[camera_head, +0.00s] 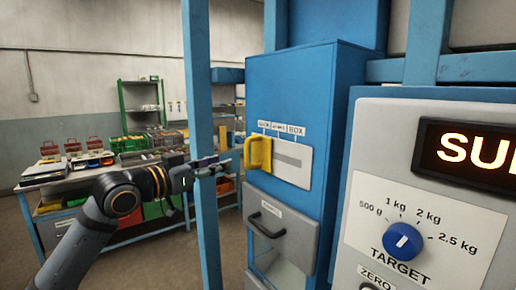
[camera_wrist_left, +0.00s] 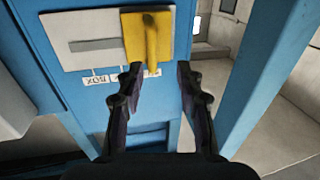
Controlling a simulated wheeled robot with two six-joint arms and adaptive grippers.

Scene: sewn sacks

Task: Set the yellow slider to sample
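The yellow slider (camera_head: 259,153) is a chunky handle on a pale slotted plate (camera_head: 297,175) on the blue cabinet. It sits at the left end of the slot, below the leftmost of three small labels (camera_head: 281,128); the right one reads BOX and the others are hard to read. In the left wrist view the slider (camera_wrist_left: 148,38) appears at the right end of the plate, with BOX upside down. My left gripper (camera_head: 225,165) is just left of the slider, apart from it. Its two fingers (camera_wrist_left: 159,72) are open and empty, pointing toward the handle. My right gripper is out of view.
A blue upright post (camera_head: 203,220) stands close beside my left arm. A grey drawer (camera_head: 280,228) with a dark handle is below the plate. A panel with a blue TARGET knob (camera_head: 403,241) and a lit display (camera_head: 470,152) stands right. A cluttered bench (camera_head: 85,180) is behind.

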